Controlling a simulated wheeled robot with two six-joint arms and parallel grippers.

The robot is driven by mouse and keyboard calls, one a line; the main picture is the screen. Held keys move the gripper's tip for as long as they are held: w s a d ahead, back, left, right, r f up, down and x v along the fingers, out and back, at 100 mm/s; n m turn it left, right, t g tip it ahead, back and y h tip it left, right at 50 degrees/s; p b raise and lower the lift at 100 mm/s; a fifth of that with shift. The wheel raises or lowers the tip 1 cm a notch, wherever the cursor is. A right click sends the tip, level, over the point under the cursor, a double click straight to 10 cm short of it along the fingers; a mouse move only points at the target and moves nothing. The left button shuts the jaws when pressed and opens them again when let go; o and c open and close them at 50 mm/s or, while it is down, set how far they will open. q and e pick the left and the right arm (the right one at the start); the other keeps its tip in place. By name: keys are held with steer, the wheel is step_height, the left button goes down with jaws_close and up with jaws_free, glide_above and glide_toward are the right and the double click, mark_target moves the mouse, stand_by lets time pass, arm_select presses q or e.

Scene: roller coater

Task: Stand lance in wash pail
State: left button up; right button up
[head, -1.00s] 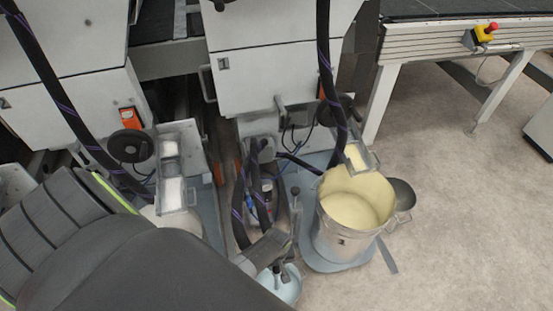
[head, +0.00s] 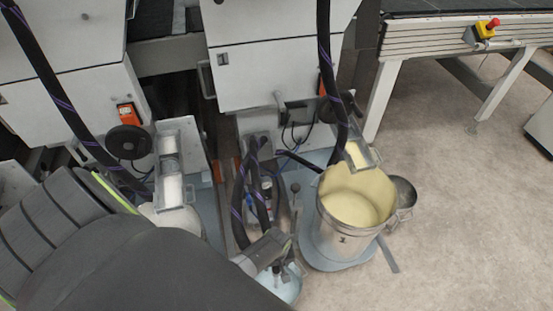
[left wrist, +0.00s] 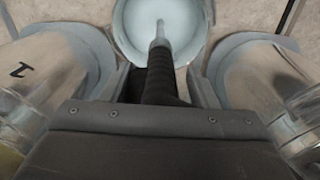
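The wash pail (head: 289,290) is a small light-blue pail at the bottom middle of the head view; my arm hides part of it. It also shows at the top of the left wrist view (left wrist: 127,22). The lance (left wrist: 160,80) has a black grip and a thin grey end that reaches into the pail. My left gripper (left wrist: 161,88) has its fingers either side of the black grip, with a narrow gap showing on the right side, so it looks open around it. In the head view the left gripper (head: 268,252) is above the pail. My right gripper is not in view.
A large metal bucket with a cream lining (head: 345,225) stands right of the pail, with a metal pan (head: 404,192) behind it. Black hoses (head: 240,205) and a white machine (head: 275,75) are close behind.

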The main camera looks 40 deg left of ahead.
arm_select(q)
step_height(320, 180, up, 17)
steer(key=p, duration=0.5)
steer(key=shift+r+p, duration=0.2)
steer(key=shift+p, duration=0.1)
stand_by(0.6)
